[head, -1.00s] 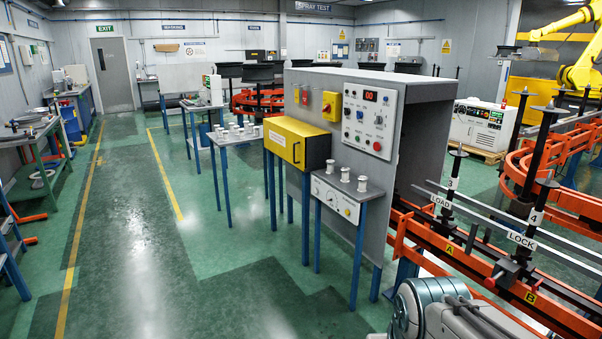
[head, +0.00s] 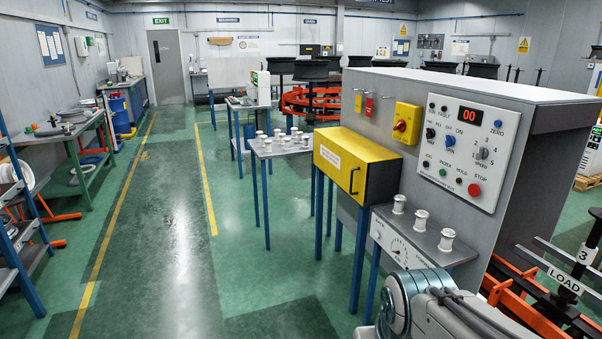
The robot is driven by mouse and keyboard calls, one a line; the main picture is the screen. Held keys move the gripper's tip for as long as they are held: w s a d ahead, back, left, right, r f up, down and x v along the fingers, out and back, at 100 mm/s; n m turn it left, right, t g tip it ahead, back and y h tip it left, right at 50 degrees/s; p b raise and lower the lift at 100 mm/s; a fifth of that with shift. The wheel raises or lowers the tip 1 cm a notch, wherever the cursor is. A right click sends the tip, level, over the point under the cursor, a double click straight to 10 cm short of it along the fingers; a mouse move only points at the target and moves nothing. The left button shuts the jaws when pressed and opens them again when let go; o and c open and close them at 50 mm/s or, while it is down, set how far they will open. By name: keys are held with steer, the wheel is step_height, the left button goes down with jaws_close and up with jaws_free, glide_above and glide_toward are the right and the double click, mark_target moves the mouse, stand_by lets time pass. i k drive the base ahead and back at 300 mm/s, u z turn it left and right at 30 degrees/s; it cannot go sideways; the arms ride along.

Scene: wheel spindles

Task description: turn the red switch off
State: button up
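The red switch (head: 400,126) is a red rotary knob on a yellow box (head: 413,114). The box is mounted on the front of a grey cabinet (head: 395,176), left of its control panel. I cannot read the knob's position at this size. My gripper is out of view. A grey and teal part of my arm shows at the bottom right, below and in front of the cabinet.
The control panel (head: 462,148) has a red "00" display, knobs and a red stop button (head: 473,190). A yellow case (head: 340,165) and a small table with white spools (head: 424,241) stand before the cabinet. Green floor at left is clear.

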mark_target(401, 125)
steer(key=i, duration=2.7)
steer(key=z, duration=0.15)
